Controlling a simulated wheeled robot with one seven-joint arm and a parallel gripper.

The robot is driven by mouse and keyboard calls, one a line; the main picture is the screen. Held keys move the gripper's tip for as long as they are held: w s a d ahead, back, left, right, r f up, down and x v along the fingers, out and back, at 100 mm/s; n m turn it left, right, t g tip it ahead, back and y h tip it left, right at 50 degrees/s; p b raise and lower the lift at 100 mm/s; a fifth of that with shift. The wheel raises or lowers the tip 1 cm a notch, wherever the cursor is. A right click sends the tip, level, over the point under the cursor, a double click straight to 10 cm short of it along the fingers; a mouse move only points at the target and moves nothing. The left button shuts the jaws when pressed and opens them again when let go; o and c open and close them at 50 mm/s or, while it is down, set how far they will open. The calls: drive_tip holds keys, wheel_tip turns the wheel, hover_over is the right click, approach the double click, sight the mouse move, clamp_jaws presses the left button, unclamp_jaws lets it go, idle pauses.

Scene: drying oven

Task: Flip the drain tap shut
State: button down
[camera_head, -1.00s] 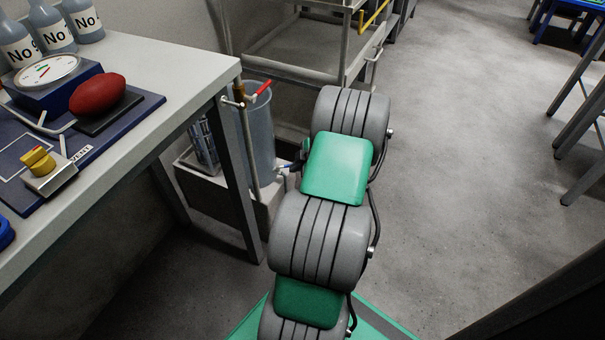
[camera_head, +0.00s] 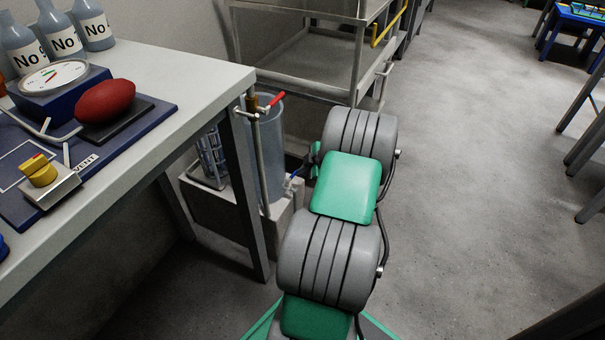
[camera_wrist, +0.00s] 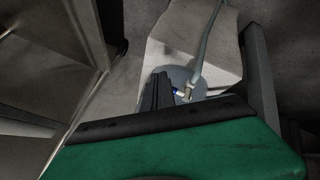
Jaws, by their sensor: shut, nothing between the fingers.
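The drain tap (camera_head: 291,181) is a small fitting with a blue part, low on the side of the clear upright cylinder (camera_head: 270,150). It also shows in the wrist view as a blue and brass fitting (camera_wrist: 184,93). My gripper (camera_wrist: 158,92) is shut and empty, its dark fingers just left of the tap in that view. The fingers partly cover the blue part, and I cannot tell whether they touch it. In the head view my arm hides most of the gripper.
The cylinder stands on a pale block (camera_head: 225,207) beside the bench leg (camera_head: 246,200). A metal rack (camera_head: 295,50) stands behind. The bench (camera_head: 185,65) is at left. Open floor (camera_head: 470,150) lies at right.

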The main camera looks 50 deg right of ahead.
drive_tip(key=shift+w, duration=0.25)
idle(0.5)
drive_tip(key=shift+s+f, duration=0.1)
drive_tip(key=s+d+r+p, duration=0.3)
drive_tip(key=s+d+r, duration=0.3)
drive_tip(key=s+r, duration=0.1)
drive_tip(key=shift+s+r, duration=0.15)
drive_tip(key=shift+r, duration=0.5)
drive_tip(key=shift+d, duration=0.1)
